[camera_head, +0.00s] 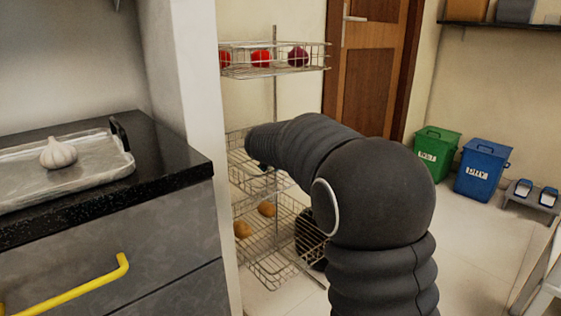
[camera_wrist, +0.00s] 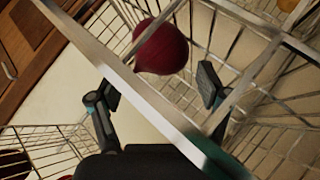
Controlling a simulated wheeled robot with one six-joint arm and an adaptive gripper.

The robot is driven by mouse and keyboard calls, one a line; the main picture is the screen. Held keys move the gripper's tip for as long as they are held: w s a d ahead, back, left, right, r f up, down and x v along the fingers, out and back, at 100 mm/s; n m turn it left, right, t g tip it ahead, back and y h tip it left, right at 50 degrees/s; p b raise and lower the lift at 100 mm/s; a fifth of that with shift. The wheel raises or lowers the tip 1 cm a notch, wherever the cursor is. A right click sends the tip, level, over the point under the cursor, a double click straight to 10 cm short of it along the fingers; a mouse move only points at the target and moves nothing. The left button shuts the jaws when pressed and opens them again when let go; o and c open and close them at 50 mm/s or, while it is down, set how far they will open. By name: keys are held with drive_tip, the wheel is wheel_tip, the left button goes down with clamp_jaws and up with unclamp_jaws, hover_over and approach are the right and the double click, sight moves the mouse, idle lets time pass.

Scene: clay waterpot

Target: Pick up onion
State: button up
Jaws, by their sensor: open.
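In the wrist view a dark red, round onion (camera_wrist: 160,48) lies in a wire basket. A flat metal bar of the rack crosses the picture in front of its lower left side. My gripper (camera_wrist: 158,88) is open, one finger on each side below the onion. The onion shows beyond the fingertips, and nothing is between them but the bar and wires. In the head view my arm reaches to the middle basket (camera_head: 238,141) of the rack and hides the gripper and most of that basket. A purple round vegetable (camera_head: 298,56) sits in the top basket.
The top basket (camera_head: 262,72) also holds red vegetables (camera_head: 260,58). Potatoes (camera_head: 267,209) lie in the lower basket (camera_head: 275,262). Wire walls surround the gripper closely. A counter (camera_head: 170,165) with a tray (camera_head: 100,182) and garlic (camera_head: 58,153) stands left.

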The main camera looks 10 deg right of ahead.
drive_tip(key=shift+w+d+f, duration=0.15)
drive_tip(key=shift+w+f, duration=0.15)
drive_tip(key=shift+w, duration=0.2)
drive_tip(key=c, duration=1)
drive_tip(key=shift+r, duration=0.1)
